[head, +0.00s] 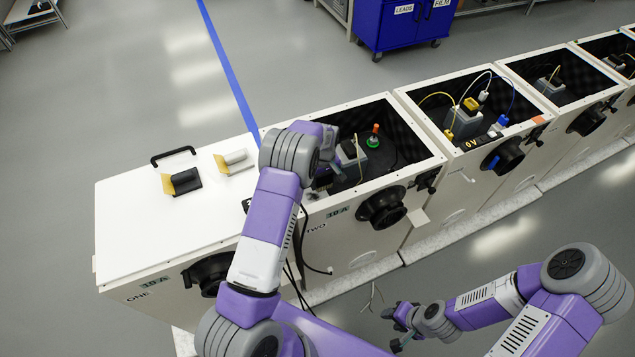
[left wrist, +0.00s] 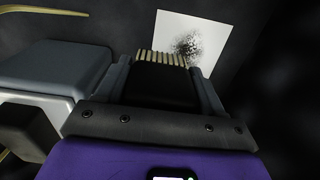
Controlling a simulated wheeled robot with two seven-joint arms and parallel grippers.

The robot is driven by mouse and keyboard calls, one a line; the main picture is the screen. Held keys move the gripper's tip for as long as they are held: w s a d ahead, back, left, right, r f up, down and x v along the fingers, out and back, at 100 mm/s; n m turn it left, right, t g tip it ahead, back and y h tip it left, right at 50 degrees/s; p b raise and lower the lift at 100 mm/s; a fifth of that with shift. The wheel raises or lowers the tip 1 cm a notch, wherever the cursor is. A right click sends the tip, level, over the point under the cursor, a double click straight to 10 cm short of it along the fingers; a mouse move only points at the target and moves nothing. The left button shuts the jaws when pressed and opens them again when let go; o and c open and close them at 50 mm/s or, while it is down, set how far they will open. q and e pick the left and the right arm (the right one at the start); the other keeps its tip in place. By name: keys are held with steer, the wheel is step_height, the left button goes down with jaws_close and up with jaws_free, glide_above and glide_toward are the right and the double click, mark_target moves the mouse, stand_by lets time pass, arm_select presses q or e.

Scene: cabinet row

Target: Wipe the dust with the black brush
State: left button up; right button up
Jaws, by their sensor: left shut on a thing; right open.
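My left gripper (head: 323,180) reaches down into the open cabinet TWO (head: 424,168) in the head view, partly hidden by its own wrist. In the left wrist view the left gripper (left wrist: 162,78) is shut on a black brush (left wrist: 155,88) with a row of pale bristles. The bristles point at a white sheet (left wrist: 222,32) and overlap its lower left edge in the picture; I cannot tell whether they touch it. A patch of black dust (left wrist: 188,44) lies on the sheet, just beyond and right of the bristles. My right gripper (head: 395,326) is open and empty, low in front of the cabinets.
Cabinet TWO also holds a grey box (head: 351,160) and a red-and-green knob (head: 374,136). On cabinet ONE's closed white lid (head: 140,220) lie a black-handled item (head: 183,182) and a white-handled item (head: 235,161), both with yellow parts. More open cabinets stand right.

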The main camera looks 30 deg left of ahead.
arm_select(q)
steer(key=shift+d, duration=0.1)
steer(key=shift+r+p, duration=1.95)
steer(key=shift+r, duration=1.1)
steer(key=shift+r, duration=0.1)
steer(key=shift+r+p, duration=1.05)
steer(key=shift+r, duration=0.4)
steer(key=shift+f, duration=0.1)
